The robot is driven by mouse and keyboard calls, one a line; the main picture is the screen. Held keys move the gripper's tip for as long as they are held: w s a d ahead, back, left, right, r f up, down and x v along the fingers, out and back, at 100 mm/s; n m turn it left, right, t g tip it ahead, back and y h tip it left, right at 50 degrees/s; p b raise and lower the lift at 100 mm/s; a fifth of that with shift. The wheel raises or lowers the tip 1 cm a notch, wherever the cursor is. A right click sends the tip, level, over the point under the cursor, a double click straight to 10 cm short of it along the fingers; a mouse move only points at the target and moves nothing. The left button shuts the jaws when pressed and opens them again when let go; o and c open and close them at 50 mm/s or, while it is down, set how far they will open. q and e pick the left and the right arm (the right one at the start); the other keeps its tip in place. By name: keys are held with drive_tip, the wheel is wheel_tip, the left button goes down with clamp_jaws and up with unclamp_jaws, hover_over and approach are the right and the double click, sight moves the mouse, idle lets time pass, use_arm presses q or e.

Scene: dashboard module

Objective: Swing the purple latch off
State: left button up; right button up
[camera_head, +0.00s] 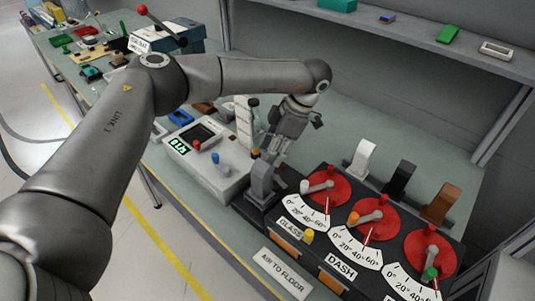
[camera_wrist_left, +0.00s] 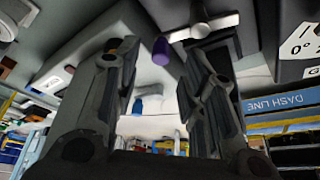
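The purple latch's tip (camera_wrist_left: 160,50) shows in the left wrist view, beside a pale cross-shaped handle (camera_wrist_left: 203,27). I cannot tell whether the two are joined. My left gripper (camera_wrist_left: 158,62) is open, its two dark fingers on either side of the purple tip, with no clear contact. In the head view the left gripper (camera_head: 273,152) points down beside the white box (camera_head: 212,165) and behind the grey upright lever (camera_head: 262,180). No purple shows clearly in the head view; the gripper may hide it. My right gripper is not in view.
Three red dials (camera_head: 326,187) with printed scales stand on the dark panel at the right. White, black and brown upright levers (camera_head: 362,160) rise behind them. A shelf (camera_head: 400,40) runs along the back.

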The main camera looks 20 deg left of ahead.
use_arm(q)
drive_tip(key=shift+p+x, duration=0.3)
drive_tip(key=shift+x, duration=1.35)
